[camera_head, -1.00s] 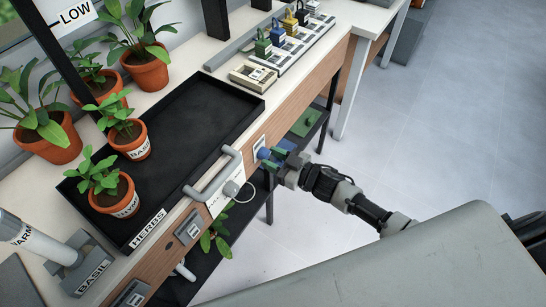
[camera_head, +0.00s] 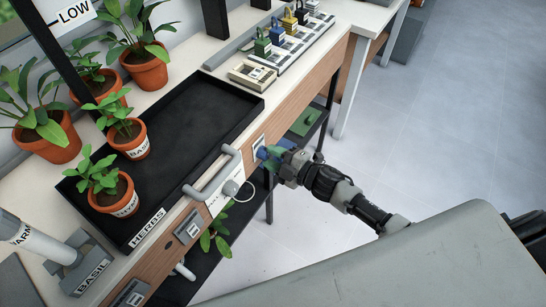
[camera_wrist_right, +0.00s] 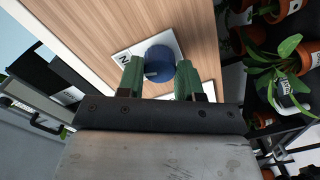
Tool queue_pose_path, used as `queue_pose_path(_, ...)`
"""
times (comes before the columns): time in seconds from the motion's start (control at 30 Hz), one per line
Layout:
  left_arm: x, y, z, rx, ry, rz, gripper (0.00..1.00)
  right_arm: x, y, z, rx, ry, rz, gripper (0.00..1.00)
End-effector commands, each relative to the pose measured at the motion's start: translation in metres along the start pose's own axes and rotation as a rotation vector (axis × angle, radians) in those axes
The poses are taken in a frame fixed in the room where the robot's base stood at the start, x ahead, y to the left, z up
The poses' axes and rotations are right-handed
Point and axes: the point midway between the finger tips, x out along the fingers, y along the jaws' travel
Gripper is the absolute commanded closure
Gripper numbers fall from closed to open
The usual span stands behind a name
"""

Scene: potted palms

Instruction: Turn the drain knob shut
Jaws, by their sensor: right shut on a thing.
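The drain knob is a round blue knob (camera_wrist_right: 160,62) on a white plate (camera_wrist_right: 136,53) on the wooden front panel. In the head view the blue knob (camera_head: 263,153) shows only in part beside my fingers. My right gripper (camera_head: 275,153) is at the panel, with its green fingers shut on the knob. In the right wrist view my right gripper (camera_wrist_right: 161,78) has one green finger on each side of the knob. The plate's lettering is mostly hidden. My left gripper is in neither view.
A black tray (camera_head: 190,118) with potted plants is on the bench above. Open floor (camera_head: 440,110) lies to the right.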

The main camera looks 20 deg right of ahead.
Motion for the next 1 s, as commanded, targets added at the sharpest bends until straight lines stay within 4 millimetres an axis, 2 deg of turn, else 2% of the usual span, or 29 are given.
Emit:
queue_pose_path(0.27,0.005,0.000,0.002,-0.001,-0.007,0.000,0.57,0.000,-0.001,-0.001,-0.197,-0.008,0.001,0.88)
queue_pose_path(0.4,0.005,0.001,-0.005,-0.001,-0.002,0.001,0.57,0.000,-0.001,-0.001,-0.263,-0.012,0.002,0.88)
queue_pose_path(0.63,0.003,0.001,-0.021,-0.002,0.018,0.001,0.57,0.000,-0.001,-0.001,-0.320,-0.015,0.002,0.88)
queue_pose_path(1.0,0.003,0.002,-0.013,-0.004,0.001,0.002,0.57,0.000,-0.001,-0.001,-0.335,-0.016,0.001,0.88)
